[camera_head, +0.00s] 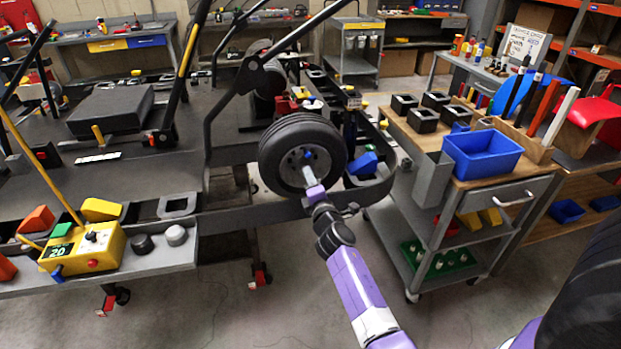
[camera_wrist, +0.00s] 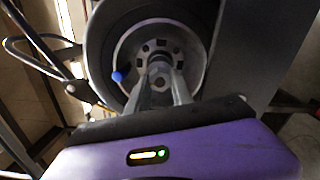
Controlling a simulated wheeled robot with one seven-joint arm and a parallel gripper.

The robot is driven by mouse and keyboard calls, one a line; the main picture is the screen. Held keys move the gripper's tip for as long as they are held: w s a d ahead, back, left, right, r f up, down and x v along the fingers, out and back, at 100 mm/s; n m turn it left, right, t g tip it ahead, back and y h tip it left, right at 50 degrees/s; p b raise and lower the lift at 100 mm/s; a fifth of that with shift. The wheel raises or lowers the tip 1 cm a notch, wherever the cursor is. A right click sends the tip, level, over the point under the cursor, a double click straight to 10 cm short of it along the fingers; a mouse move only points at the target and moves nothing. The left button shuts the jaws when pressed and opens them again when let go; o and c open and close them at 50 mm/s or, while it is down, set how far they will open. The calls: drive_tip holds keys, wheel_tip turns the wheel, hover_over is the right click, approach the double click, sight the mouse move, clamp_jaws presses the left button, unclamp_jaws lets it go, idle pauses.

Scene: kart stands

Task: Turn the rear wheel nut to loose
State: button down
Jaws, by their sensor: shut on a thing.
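The rear wheel (camera_head: 290,150) is a black tyre with a grey hub, mounted on the kart frame in the middle of the head view. It fills the upper part of the wrist view (camera_wrist: 100,50). The wheel nut (camera_wrist: 159,72) shows at the hub's centre, between my fingertips. My gripper (camera_head: 308,175) reaches straight to the hub, and its two fingers are shut on the nut. A blue-tipped part (camera_wrist: 118,77) stands out at the left of the hub in the wrist view. The fingers hide part of the nut, and I cannot tell how far it is turned.
A grey cart (camera_head: 425,190) stands to the right with a blue bin (camera_head: 482,154) and several black boxes on top. A yellow control box (camera_head: 85,248) sits on the shelf at left. The kart's dark bumper rail (camera_head: 250,215) runs just below the wheel.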

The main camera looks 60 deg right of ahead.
drive_tip(key=shift+f+n, duration=0.1)
drive_tip(key=shift+n, duration=0.4)
drive_tip(key=c, duration=1.4)
unclamp_jaws()
drive_tip(key=b+v, duration=0.1)
drive_tip(key=v, duration=0.6)
drive_tip(key=shift+s+a, duration=0.25)
drive_tip(key=shift+s, duration=0.05)
